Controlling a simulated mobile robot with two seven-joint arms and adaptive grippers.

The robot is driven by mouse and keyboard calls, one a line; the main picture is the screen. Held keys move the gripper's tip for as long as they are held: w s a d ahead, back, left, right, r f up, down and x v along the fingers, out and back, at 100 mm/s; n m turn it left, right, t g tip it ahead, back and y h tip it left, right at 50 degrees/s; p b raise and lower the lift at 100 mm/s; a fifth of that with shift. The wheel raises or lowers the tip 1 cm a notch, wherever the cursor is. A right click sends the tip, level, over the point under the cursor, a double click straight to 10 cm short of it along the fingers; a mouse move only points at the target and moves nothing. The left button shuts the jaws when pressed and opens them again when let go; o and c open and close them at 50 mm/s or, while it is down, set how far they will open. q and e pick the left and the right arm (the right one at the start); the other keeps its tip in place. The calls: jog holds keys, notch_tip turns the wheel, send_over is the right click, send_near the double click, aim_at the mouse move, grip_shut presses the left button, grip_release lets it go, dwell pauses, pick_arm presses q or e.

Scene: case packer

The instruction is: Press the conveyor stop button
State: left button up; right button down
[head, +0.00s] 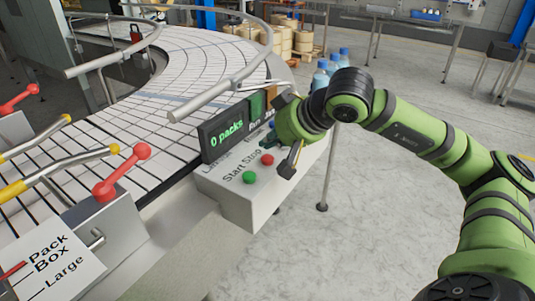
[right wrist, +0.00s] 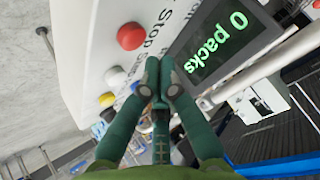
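The control box (head: 240,200) has a green button (head: 249,177) under the word Start and a red button (head: 267,159) under the word Stop. The red button also shows in the right wrist view (right wrist: 131,36), to the upper left of the fingertips. My right gripper (right wrist: 160,78) has its fingers together, with nothing seen between them. In the head view my right gripper (head: 270,139) is over the box's far end, just beyond the red button and apart from it. It hides part of the panel there. My left gripper is not in view.
A display (head: 226,132) reading "0 packs" stands behind the buttons. In the right wrist view a yellow button (right wrist: 106,99) lies below the red one. The curved conveyor (head: 190,65) and its rail (head: 215,93) lie behind. Open floor (head: 350,230) is to the right.

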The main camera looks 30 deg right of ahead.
aim_at(270, 159)
notch_tip(270, 159, up, 4)
jog(key=p, duration=0.3)
jog(key=shift+r, duration=0.2)
jog(key=shift+f, duration=0.1)
dwell(0.4)
